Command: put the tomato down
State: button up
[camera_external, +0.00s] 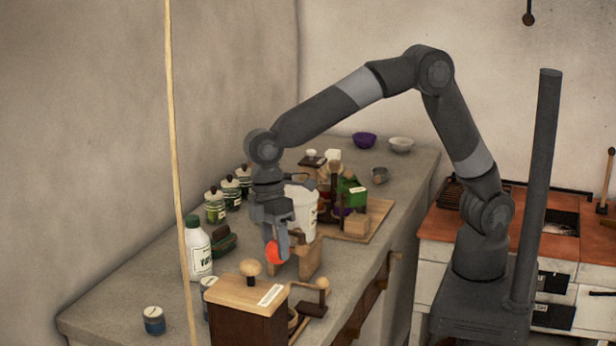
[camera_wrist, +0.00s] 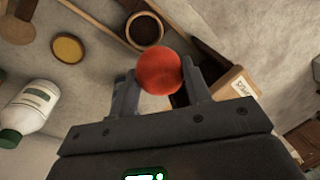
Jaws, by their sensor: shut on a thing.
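The tomato (camera_external: 275,253) is a round red ball between the fingers of my gripper (camera_external: 279,242). In the wrist view the tomato (camera_wrist: 159,70) sits between the two fingertips of my gripper (camera_wrist: 160,84), which is shut on it. In the external view my gripper points down and holds the tomato over the grey counter (camera_external: 120,302), behind the wooden box with a round knob. The gap between the tomato and whatever is below it cannot be told exactly.
A white bottle with a green cap (camera_external: 198,250) stands left of my gripper. The knobbed wooden box (camera_external: 247,296) is in front. A white tub (camera_external: 301,210) and a wooden board (camera_external: 378,212) with several items lie behind. Some bare counter shows at the front left.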

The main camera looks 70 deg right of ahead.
aim_at(270, 249)
notch_tip(270, 249, down, 14)
jog(key=shift+f, duration=0.1)
dwell(0.5)
jog(key=shift+d+f, duration=0.1)
jog(key=shift+f, duration=0.55)
jog(key=o, duration=0.7)
jog(key=shift+s+d+f, duration=0.1)
jog(key=o, duration=0.3)
jog(key=shift+r, duration=0.25)
jog(key=r, duration=0.4)
jog(key=w+r, duration=0.1)
jog(key=r, duration=0.3)
jog(key=w+d+r, duration=0.1)
jog(key=r, duration=0.3)
jog(key=shift+r, duration=0.4)
